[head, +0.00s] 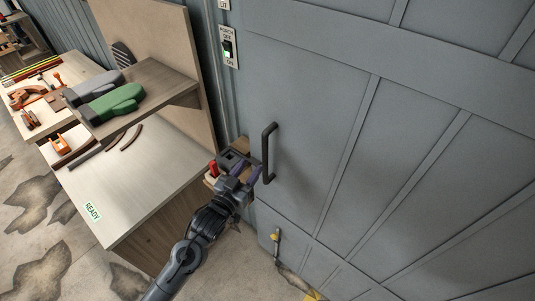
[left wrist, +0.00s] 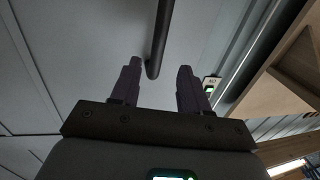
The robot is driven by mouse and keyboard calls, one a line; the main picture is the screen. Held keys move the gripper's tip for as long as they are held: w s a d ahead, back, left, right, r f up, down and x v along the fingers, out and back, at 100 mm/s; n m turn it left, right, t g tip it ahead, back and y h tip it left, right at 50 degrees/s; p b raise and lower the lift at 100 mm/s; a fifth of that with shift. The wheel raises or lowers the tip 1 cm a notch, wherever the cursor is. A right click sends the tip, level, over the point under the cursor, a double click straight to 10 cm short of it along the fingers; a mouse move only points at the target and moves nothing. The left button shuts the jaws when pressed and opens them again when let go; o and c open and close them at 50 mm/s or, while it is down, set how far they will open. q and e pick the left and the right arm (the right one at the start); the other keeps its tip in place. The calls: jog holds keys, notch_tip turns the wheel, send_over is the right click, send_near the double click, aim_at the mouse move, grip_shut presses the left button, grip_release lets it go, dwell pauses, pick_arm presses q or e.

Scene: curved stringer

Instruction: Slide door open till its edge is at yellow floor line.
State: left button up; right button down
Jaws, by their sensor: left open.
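The grey-blue panelled door (head: 310,110) fills the right of the head view. Its dark vertical bar handle (head: 268,150) is near the door's left edge. My left gripper (head: 257,172) is open at the lower part of the handle. In the left wrist view the handle (left wrist: 160,38) ends between the two spread fingertips of my left gripper (left wrist: 160,70), nearer the left one; I cannot tell whether it touches. A bit of yellow (head: 312,296), likely the floor line, shows at the bottom edge of the head view. My right gripper is out of view.
A workbench (head: 135,190) with a "READY" label stands left of my arm. A shelf (head: 150,95) holds green and grey gloves. A switch (head: 227,48) is on the wall beside the door. A small bolt with a yellow part (head: 275,238) is low on the door.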

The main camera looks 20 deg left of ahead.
aim_at(264, 150)
pick_arm(q)
jog(key=w, duration=0.3)
jog(key=w+d, duration=0.1)
jog(key=w, duration=0.2)
jog(key=w+p, duration=0.1)
jog(key=w, duration=0.2)
jog(key=shift+w+d, duration=0.35)
jog(key=shift+w, duration=0.05)
grip_shut()
